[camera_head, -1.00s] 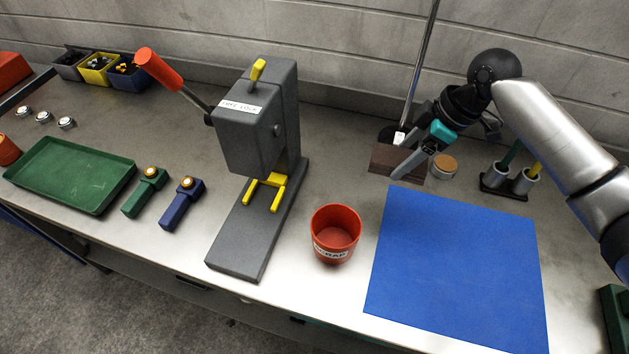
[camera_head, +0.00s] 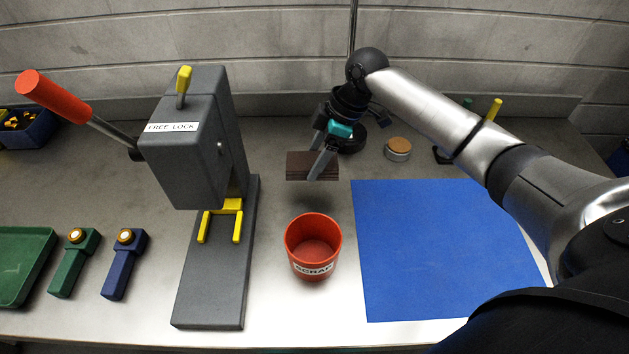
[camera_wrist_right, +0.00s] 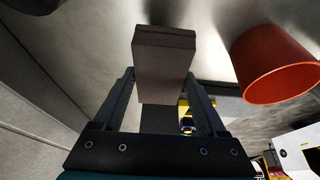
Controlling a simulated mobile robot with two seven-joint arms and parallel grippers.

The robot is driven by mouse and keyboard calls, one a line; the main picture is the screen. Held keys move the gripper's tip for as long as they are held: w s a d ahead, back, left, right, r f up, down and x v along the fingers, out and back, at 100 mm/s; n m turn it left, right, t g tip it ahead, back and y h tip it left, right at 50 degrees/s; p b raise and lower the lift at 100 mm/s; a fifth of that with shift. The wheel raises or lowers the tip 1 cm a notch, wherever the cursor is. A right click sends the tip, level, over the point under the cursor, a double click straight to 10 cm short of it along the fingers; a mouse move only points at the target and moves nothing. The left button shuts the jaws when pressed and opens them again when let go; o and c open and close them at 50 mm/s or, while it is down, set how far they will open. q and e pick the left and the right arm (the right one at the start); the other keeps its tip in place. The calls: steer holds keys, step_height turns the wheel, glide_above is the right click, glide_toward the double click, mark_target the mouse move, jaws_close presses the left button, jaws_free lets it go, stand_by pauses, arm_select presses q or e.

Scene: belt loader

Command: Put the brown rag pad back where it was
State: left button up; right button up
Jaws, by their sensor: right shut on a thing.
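The brown rag pad (camera_head: 299,165) is a flat dark-brown block. My right gripper (camera_head: 318,164) is shut on it and holds it above the bench, behind the red scrap cup, with a shadow on the metal below. In the right wrist view the pad (camera_wrist_right: 165,55) sits between the two fingers of the right gripper (camera_wrist_right: 163,95) and sticks out past their tips. My left gripper is not in view.
The red scrap cup (camera_head: 313,249) stands in front of the pad. The grey press (camera_head: 208,270) with its red-handled lever is to the left. A blue mat (camera_head: 430,250) lies right, with a round tan-topped tin (camera_head: 398,149) behind it. Bare bench lies between press and pad.

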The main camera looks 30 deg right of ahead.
steer(key=shift+f+b, duration=0.4)
steer(key=shift+f, duration=3)
steer(key=shift+f, duration=0.1)
steer(key=o, duration=1.1)
steer(key=shift+o, duration=0.2)
steer(key=shift+r, duration=0.25)
steer(key=p+v, duration=0.1)
steer(key=v, duration=1)
steer(key=shift+d+r, duration=0.25)
steer(key=shift+r, duration=0.1)
steer(key=shift+p, duration=0.3)
